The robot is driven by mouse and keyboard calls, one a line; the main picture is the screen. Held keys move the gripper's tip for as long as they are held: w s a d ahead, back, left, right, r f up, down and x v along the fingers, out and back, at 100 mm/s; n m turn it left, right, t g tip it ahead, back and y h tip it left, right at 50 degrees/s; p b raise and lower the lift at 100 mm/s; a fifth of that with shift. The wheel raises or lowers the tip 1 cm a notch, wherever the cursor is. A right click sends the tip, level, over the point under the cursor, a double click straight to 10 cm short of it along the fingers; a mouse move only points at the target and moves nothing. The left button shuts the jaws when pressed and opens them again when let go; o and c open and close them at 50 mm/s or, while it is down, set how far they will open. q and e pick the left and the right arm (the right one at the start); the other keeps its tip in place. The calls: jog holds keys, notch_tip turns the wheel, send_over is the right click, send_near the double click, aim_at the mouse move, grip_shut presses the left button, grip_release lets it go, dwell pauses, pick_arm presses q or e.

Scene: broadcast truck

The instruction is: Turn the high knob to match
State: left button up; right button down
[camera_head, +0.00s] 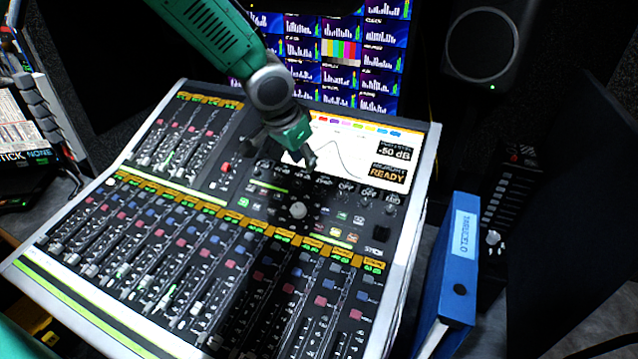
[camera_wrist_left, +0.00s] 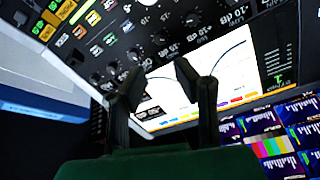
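The mixing console (camera_head: 412,243) has a lit screen (camera_head: 340,137) with a curve and the words "-50 dB" and "READY". A row of small dark knobs runs below the screen, with labels such as OFF and MID; one MID-labelled knob (camera_head: 391,209) is at the right end. I cannot tell which is the high knob. Several knobs also show in the left wrist view, one near the top (camera_wrist_left: 192,19). My left gripper (camera_head: 284,152) is above the screen's left part and hides some controls. Its fingers (camera_wrist_left: 155,78) are apart with nothing between them. My right gripper is not in view.
Many faders fill the console's front and left. A blue binder (camera_head: 455,265) stands at its right, beside a dark panel with a slider column (camera_head: 507,200). A monitor (camera_head: 380,55) and a speaker (camera_head: 482,45) are behind.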

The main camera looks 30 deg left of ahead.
aim_at(317, 187)
pick_arm(q)
jog(key=x, duration=1.1)
jog(key=shift+w+f, duration=0.2)
jog(key=shift+f, duration=0.05)
grip_shut()
